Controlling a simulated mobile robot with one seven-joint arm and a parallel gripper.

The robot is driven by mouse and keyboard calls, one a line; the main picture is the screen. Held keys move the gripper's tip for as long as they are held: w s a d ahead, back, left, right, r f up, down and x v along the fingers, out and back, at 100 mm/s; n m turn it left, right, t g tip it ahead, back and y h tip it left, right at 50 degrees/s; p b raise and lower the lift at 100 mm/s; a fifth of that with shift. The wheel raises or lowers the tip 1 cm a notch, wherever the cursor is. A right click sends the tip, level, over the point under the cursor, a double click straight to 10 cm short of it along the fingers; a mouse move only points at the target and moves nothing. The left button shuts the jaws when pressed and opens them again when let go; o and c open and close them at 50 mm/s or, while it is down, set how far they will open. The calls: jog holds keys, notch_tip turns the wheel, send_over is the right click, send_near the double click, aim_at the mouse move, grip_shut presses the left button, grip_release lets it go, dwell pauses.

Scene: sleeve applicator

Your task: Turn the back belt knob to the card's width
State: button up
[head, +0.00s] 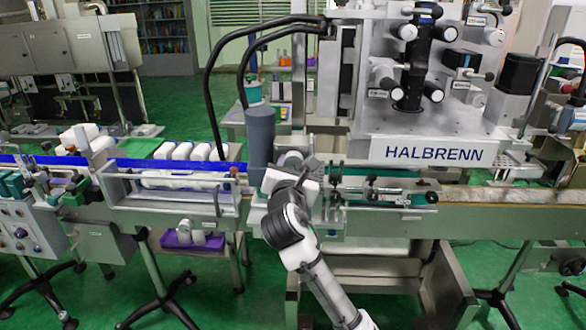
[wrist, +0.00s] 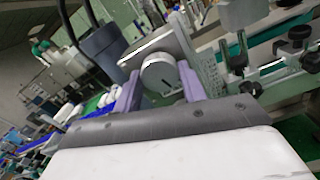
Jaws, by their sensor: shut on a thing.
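In the wrist view a round grey knob (wrist: 158,76) with a dark pointer line on its face sits in front of a grey metal housing (wrist: 155,45). My gripper (wrist: 160,82) has its two purple-grey fingers on either side of this knob and is shut on it. In the head view my gripper (head: 293,178) is at the machine's conveyor, right of a dark grey cylinder (head: 261,140); the arm hides the knob there. I cannot make out a card showing a width, and the pointer's reading is too small to tell.
Black clamp knobs (wrist: 299,32) on a rail stand close to the right of my gripper. In the head view the rail with clamps (head: 372,192) runs right along the belt. The HALBRENN machine (head: 433,152) rises behind.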

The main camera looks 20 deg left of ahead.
jog(key=m+b, duration=0.1)
jog(key=m, duration=0.3)
jog(key=shift+f+m, duration=0.1)
jog(key=shift+m, duration=0.2)
jog(key=m, duration=1.4)
jog(key=shift+m, duration=0.3)
jog(key=m+p, duration=0.1)
jog(key=m, duration=0.8)
jog(key=shift+m, duration=0.4)
jog(key=m, duration=0.4)
jog(key=shift+m, duration=0.3)
jog(key=m, duration=0.4)
jog(key=shift+m, duration=0.3)
jog(key=m+b, duration=0.2)
jog(key=m, duration=0.4)
jog(key=m+b, duration=0.2)
jog(key=m, duration=0.4)
jog(key=shift+m, duration=0.3)
jog(key=m+b, duration=0.3)
jog(key=m, duration=0.3)
jog(key=shift+f+b, duration=0.1)
jog(key=shift+b, duration=0.25)
jog(key=m+b, duration=0.3)
jog(key=m, duration=0.3)
